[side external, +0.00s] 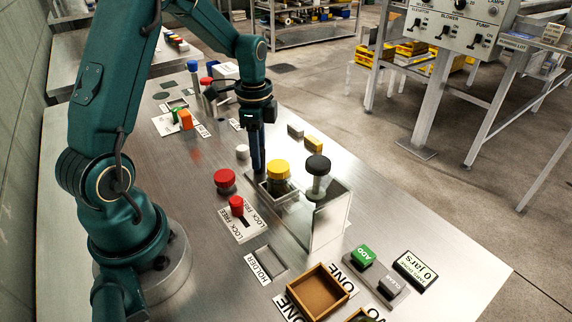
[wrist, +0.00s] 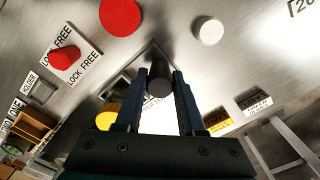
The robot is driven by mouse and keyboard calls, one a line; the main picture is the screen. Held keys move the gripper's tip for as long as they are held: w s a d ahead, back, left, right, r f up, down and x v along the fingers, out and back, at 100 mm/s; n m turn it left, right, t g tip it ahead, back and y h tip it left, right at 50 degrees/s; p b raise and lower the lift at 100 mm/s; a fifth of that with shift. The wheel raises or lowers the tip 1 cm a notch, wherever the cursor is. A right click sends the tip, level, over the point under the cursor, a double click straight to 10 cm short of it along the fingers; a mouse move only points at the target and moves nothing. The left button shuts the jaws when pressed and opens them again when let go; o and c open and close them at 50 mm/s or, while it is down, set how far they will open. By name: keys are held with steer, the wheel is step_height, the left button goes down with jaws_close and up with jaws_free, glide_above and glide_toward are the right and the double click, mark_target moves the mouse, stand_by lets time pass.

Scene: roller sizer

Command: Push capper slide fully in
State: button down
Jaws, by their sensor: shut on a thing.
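My gripper (side external: 258,172) points straight down beside the capper. In the wrist view its fingers (wrist: 160,92) are shut around a dark grey round knob (wrist: 160,86), which looks like the slide's handle. The fingers hide this knob in the side view. A jar with a yellow lid (side external: 278,169) stands just right of the fingers, in a recess; its lid also shows in the wrist view (wrist: 107,118). The capper has a clear panel (side external: 331,218) and a black-topped post (side external: 317,165). How far in the slide sits is hard to tell.
A red lock knob (side external: 236,204) sits on a LOCK/FREE plate, with a red-lidded piece (side external: 224,179) near it. A wooden tray (side external: 318,291) and green ADD button (side external: 362,255) are at the front.

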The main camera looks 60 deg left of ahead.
steer(key=d, duration=1.1)
steer(key=shift+d, duration=0.3)
steer(key=c, duration=0.5)
jaws_free()
step_height(320, 180, up, 5)
steer(key=shift+r, duration=0.1)
